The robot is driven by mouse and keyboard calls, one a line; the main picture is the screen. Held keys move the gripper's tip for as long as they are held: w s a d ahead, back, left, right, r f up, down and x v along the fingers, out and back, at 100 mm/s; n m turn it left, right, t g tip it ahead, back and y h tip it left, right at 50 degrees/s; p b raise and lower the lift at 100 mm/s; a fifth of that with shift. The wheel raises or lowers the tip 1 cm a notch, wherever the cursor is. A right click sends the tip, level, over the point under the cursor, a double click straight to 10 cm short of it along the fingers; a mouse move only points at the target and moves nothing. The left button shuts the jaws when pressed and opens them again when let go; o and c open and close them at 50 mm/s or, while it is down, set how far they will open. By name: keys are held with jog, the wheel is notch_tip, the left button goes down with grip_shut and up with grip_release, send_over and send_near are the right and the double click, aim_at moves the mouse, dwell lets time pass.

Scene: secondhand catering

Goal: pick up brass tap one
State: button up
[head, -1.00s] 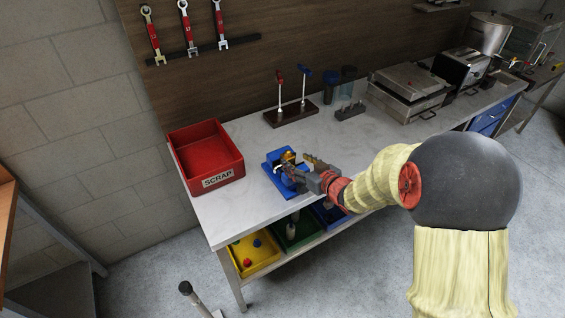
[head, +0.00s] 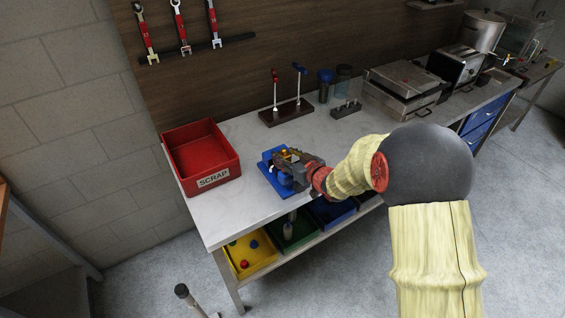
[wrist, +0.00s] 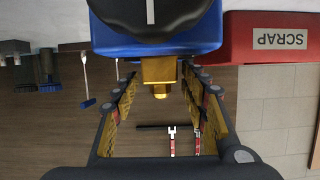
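A brass piece, seemingly the brass tap (wrist: 158,72), shows in the wrist view as a square block with a rounded end. It sticks out from a blue vise (wrist: 120,45). In the head view the brass (head: 284,153) is a small patch at the vise (head: 268,168), partly hidden by my gripper (head: 293,161). In the wrist view my gripper (wrist: 160,82) is open, with its yellow-padded fingers on either side of the brass piece and gaps on both sides. The part of the brass inside or behind the vise is hidden.
A red SCRAP bin (head: 205,160) stands left of the vise on the pale worktop (head: 225,214). Behind is a dark stand (head: 287,112) with red and blue levers. A metal appliance (head: 400,88) stands farther right. Wrenches (head: 181,28) hang on the wall.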

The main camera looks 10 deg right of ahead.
jog(key=c, duration=1)
grip_shut()
jog(key=shift+r, duration=0.15)
